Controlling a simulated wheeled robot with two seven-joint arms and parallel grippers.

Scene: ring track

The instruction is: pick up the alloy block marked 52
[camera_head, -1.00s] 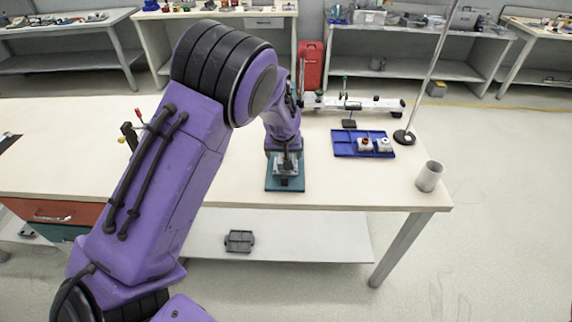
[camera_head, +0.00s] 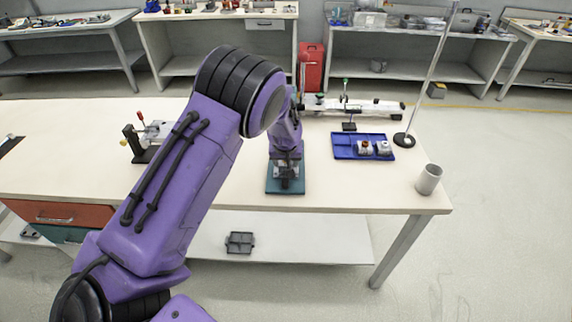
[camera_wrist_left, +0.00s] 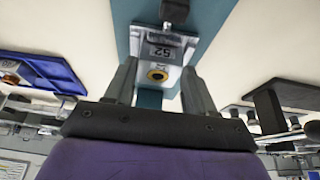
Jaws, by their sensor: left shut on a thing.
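The alloy block marked 52 (camera_wrist_left: 165,53) is a silvery metal block with a "52" label and a brass-ringed dark hole in the left wrist view. My left gripper (camera_wrist_left: 160,85) is shut on it, with one grey finger at each side. In the head view my left gripper (camera_head: 286,166) points down over the teal pad (camera_head: 285,188) on the bench, and its wrist partly hides the block. A gap between block and pad cannot be made out. A dark rounded part (camera_wrist_left: 175,10) sits at the block's far end. My right gripper is not in view.
A blue divided tray (camera_head: 345,144) with small parts lies right of the pad. A grey cup (camera_head: 428,179) stands near the right edge. A red-handled clamp (camera_head: 148,138) is at left.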

